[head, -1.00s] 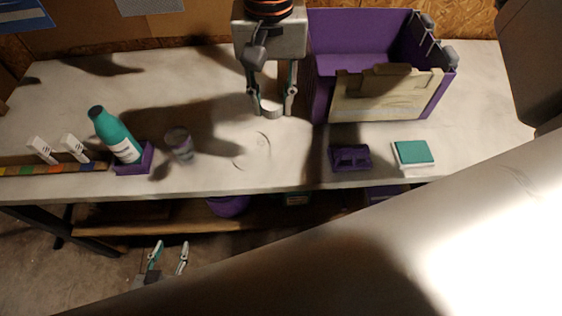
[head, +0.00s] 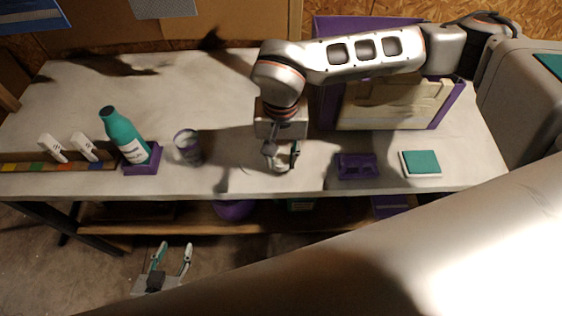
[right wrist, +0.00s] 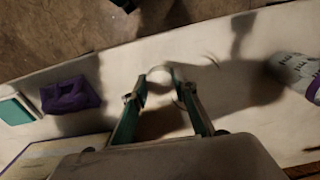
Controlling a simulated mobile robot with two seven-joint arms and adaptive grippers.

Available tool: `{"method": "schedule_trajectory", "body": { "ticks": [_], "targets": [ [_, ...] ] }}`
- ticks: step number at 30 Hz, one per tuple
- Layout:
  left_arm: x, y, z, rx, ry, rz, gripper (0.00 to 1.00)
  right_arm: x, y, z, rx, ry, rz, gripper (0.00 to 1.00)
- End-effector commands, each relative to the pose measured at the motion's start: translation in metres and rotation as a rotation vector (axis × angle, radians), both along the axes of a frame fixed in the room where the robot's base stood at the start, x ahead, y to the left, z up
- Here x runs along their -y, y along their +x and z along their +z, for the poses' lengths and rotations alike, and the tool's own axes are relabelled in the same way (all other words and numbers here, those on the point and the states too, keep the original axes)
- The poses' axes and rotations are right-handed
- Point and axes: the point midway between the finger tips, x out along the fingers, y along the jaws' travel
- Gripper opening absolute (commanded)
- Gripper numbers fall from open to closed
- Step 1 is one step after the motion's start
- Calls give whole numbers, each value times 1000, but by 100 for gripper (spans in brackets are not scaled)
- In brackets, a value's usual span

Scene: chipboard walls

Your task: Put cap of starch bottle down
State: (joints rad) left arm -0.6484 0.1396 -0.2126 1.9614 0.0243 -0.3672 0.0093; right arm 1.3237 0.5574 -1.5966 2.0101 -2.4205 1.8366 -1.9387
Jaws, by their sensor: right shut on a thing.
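A small pale round cap (head: 281,168) is between the fingertips of my right gripper (head: 282,160), low over the front part of the table, left of the purple holder. The right wrist view also shows the cap (right wrist: 160,74) at the fingertips of my right gripper (right wrist: 158,92). I cannot tell whether the cap touches the tabletop. A grey and purple lettered container (head: 188,148) stands further left; it shows at the right edge of the wrist view (right wrist: 297,72). My left gripper (head: 176,248) is open and empty, below the table's front edge.
A teal bottle (head: 124,132) stands tilted in a purple base (head: 144,164), beside white clips (head: 84,148). A small purple holder (head: 356,166) and a teal-topped block (head: 421,163) are on the right. A purple bin (head: 440,112) is behind. The worktable (head: 225,85) is clear between container and gripper.

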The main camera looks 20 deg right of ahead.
Motion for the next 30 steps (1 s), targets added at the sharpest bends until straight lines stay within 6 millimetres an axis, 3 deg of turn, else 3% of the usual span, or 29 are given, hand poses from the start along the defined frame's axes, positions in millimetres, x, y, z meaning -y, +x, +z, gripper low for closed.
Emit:
{"method": "schedule_trajectory", "body": {
  "ticks": [6, 29, 30],
  "targets": [
    [0, 0, 0, 0, 0, 0, 40, 0, 0, -26, -2, 1, 0, 0],
    [0, -2, -11, -6, 1, 0, 40, 1, -2, -43, -5, -2, 2, 0],
    [0, -2, -11, -6, 1, 0, 40, 0, -2, -43, -5, -2, 2, 35]
  ]
}}
